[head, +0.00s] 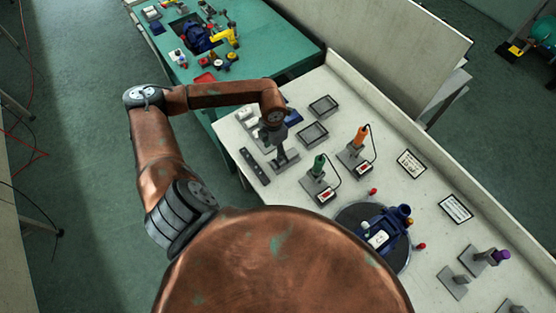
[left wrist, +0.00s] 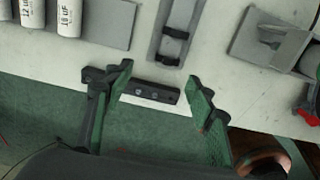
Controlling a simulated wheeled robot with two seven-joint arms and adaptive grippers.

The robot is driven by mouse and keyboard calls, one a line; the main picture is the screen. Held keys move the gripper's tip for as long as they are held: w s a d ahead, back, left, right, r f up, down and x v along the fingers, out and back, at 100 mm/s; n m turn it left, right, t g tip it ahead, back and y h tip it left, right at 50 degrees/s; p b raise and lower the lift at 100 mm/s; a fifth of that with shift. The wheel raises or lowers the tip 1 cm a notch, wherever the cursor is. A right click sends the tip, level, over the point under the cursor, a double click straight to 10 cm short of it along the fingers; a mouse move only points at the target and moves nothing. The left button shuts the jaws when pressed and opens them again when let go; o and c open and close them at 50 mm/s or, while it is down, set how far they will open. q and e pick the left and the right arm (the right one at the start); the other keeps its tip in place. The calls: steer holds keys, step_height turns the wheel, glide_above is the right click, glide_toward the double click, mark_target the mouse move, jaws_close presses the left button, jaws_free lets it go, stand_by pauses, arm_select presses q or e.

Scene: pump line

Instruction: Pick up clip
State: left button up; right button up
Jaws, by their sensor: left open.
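Two small black clip-like pieces (left wrist: 174,32) sit on a grey rail (left wrist: 183,13) in the left wrist view. I cannot tell for sure which piece is the clip. A short dark bar (left wrist: 151,93) with two small pale squares lies at the table's edge, below the rail in that view. The dark bar also shows in the head view (head: 254,167). My left gripper (left wrist: 160,73) is open and empty, its fingers either side of the bar in the picture and apart from it. In the head view my left gripper (head: 285,160) is over the table's left part. My right gripper is not seen.
Dark trays (head: 313,134), a green-handled tool (head: 319,165) and an orange-handled tool (head: 361,136) on stands are close by. A blue pump (head: 384,230) sits on a round plate. A green table (head: 275,40) stands behind.

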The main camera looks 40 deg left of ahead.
mark_target(276, 164)
arm_select(q)
steer(key=shift+s+d+f, duration=0.15)
steer(key=shift+d+f, duration=0.05)
steer(key=shift+f, duration=0.7)
steer(key=shift+d+f, duration=0.1)
steer(key=shift+f, duration=0.2)
steer(key=shift+d+f+p, duration=0.15)
steer(key=shift+f+p, duration=0.1)
steer(key=shift+f, duration=0.95)
steer(key=shift+d+f+p, duration=0.1)
steer(key=shift+f+p, duration=0.15)
steer(key=shift+f, duration=0.9)
steer(key=c, duration=0.8)
